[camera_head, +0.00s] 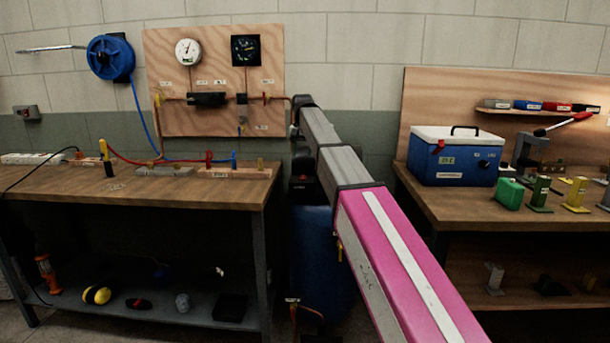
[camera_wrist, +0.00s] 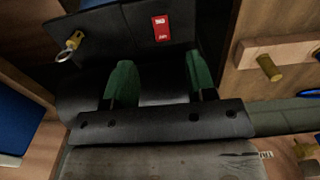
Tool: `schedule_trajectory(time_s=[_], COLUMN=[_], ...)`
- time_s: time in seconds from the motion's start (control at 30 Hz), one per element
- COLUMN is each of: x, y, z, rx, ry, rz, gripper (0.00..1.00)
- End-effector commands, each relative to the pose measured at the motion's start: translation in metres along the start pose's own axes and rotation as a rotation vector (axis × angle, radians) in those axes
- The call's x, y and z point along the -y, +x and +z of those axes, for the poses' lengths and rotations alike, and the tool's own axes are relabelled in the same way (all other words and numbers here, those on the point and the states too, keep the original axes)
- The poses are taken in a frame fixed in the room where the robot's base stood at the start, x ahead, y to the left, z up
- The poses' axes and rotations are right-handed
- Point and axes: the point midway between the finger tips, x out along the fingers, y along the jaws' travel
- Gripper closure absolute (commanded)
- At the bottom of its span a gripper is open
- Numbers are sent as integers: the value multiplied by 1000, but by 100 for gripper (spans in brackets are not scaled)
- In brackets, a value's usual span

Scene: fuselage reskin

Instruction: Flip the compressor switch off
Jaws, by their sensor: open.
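The compressor switch (camera_wrist: 161,28) is a small red rocker with white markings on a black housing (camera_wrist: 128,30), at the top centre of the wrist view. My gripper (camera_wrist: 160,76) is open and empty, with its two green fingertips apart and pointing toward the housing. The switch lies ahead of the gap between them, and the fingertips appear clear of it. A brass key-like fitting with a ring (camera_wrist: 70,44) is left of the switch. In the head view the compressor's blue tank (camera_head: 312,245) stands between the two benches, partly hidden by my arm. My fingertips cannot be made out there.
The left workbench (camera_head: 190,190) carries hoses and fittings below a wooden gauge panel (camera_head: 215,75). The right bench (camera_head: 450,208) holds a blue cooler (camera_head: 456,158) and several small blocks. In the wrist view, a wooden strip with a brass peg (camera_wrist: 270,68) is close on the right.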

Motion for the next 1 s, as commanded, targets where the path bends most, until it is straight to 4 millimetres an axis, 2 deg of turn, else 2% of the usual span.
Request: schedule_trajectory(time_s=[0.3,0.5,0.7,1.0], x=[-1,-1,-1,-1], y=[56,84,96,98], z=[1,1,0,0], rx=[1,0,0,-1], ry=[0,0,0,0], rz=[0,0,0,0], gripper=[49,49,49,49])
